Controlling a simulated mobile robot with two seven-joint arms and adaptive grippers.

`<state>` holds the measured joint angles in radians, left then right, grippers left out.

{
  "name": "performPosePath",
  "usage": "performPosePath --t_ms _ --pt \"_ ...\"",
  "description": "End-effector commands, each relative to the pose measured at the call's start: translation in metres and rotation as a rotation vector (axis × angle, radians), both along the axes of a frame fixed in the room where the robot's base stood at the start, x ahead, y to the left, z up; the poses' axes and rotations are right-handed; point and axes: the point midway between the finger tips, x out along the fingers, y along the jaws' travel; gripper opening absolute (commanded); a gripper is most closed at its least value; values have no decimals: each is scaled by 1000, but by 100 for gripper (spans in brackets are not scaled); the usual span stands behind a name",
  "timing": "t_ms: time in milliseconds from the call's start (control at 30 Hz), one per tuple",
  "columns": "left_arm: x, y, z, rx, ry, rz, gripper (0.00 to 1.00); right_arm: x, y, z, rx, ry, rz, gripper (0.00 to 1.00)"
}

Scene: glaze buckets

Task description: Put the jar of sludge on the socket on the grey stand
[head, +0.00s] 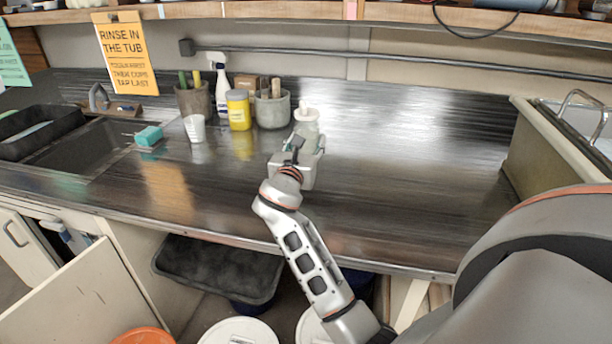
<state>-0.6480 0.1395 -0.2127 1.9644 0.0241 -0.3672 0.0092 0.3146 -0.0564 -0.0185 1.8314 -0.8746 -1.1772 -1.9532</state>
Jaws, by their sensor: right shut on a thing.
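A pale jar (306,117) with a whitish, knob-like top shows at the far end of my right arm. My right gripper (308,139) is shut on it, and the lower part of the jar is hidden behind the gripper. A light grey block (306,177), which looks like the grey stand, is on the counter just behind my wrist. My wrist covers much of it, and its socket is not visible. I cannot tell whether the jar touches the stand or is held above it. My left gripper is not in view.
Left of the jar are a grey pot with tools (272,110), a yellow jar (238,112), a spray bottle (221,90) and a white cup (195,128). A teal sponge (149,136) lies near the sink. The counter (420,150) right of the jar is clear up to a raised tub (560,150).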

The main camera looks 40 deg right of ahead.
Motion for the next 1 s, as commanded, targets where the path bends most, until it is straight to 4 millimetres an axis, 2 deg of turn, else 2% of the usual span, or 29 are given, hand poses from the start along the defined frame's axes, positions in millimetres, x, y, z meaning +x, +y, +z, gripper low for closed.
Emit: performPosePath --t_ms 33,200,433,700,1000 --pt "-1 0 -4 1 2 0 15 0 0 -13 -3 3 0 9" --pt "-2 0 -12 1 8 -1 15 0 0 -43 -3 0 0 9" --pt "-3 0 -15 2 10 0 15 0 0 -59 -2 -2 0 9" --pt "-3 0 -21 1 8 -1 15 0 0 -95 -2 -1 0 9" --pt "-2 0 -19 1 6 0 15 0 0 -97 -2 -3 0 9"
